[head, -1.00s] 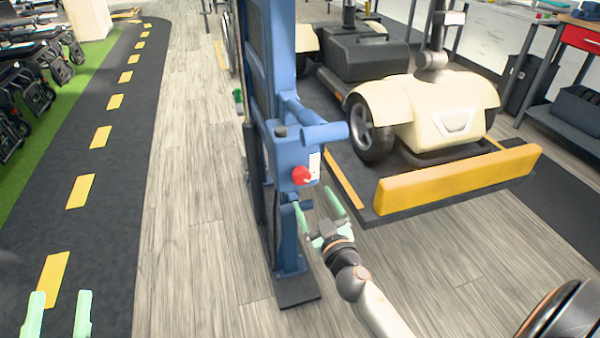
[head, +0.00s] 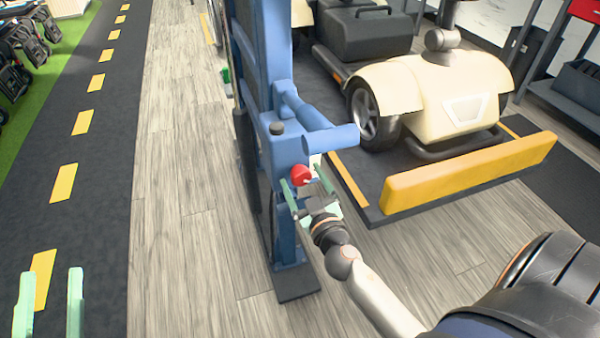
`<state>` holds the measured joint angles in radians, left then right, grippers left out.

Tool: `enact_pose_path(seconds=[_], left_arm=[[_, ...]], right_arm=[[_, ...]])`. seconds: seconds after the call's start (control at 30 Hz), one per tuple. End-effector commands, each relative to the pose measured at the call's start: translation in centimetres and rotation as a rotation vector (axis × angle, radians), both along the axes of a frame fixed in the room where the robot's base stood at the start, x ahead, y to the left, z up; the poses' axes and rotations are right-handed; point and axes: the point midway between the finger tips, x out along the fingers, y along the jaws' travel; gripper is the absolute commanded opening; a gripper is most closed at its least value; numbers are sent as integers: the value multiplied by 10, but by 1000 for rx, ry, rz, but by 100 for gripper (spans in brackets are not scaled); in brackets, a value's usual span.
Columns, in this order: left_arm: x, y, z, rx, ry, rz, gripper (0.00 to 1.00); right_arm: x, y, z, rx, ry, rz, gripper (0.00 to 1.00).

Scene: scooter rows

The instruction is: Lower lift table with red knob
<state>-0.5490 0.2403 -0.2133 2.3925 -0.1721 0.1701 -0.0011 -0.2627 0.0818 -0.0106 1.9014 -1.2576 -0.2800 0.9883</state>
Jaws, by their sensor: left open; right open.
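The red knob (head: 300,174) sits on the front of the blue control box on the lift post (head: 265,90). My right gripper (head: 305,180) is open, with its two green fingers on either side of the knob in the picture; I cannot tell whether they touch it. The lift table (head: 372,214) is a dark platform with a yellow front lip (head: 470,172), to the right of the post and raised above the floor. A cream scooter (head: 430,100) stands on it. My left gripper (head: 48,305) is open and empty at the lower left.
Grey plank floor (head: 190,180) lies clear left of the post. A dark lane with yellow dashes runs along the left, beside green turf. A blue horizontal bar (head: 330,139) juts from the post just above the knob. A shelf stands at the right.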

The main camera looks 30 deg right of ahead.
Motion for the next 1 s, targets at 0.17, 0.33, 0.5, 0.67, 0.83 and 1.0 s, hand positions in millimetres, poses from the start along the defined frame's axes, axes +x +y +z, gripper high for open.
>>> enact_pose_path(seconds=[0.17, 0.33, 0.5, 0.67, 0.83, 1.0], left_arm=[[0, 0, -1, -1, 3, 1, 50], [0, 0, -1, 0, 4, 2, 50], [0, 0, -1, 0, 5, 2, 50], [0, 0, -1, 0, 5, 2, 50], [0, 0, -1, 0, 5, 2, 50], [0, 0, -1, 0, 4, 2, 50]], right_arm=[[-1, 0, 0, 1, 0, 0, 89], [0, 0, 0, 1, 0, 0, 86], [0, 0, 0, 1, 0, 0, 67], [0, 0, 0, 1, 0, 0, 49], [0, 0, 0, 1, 0, 0, 30], [0, 0, 0, 1, 0, 0, 11]])
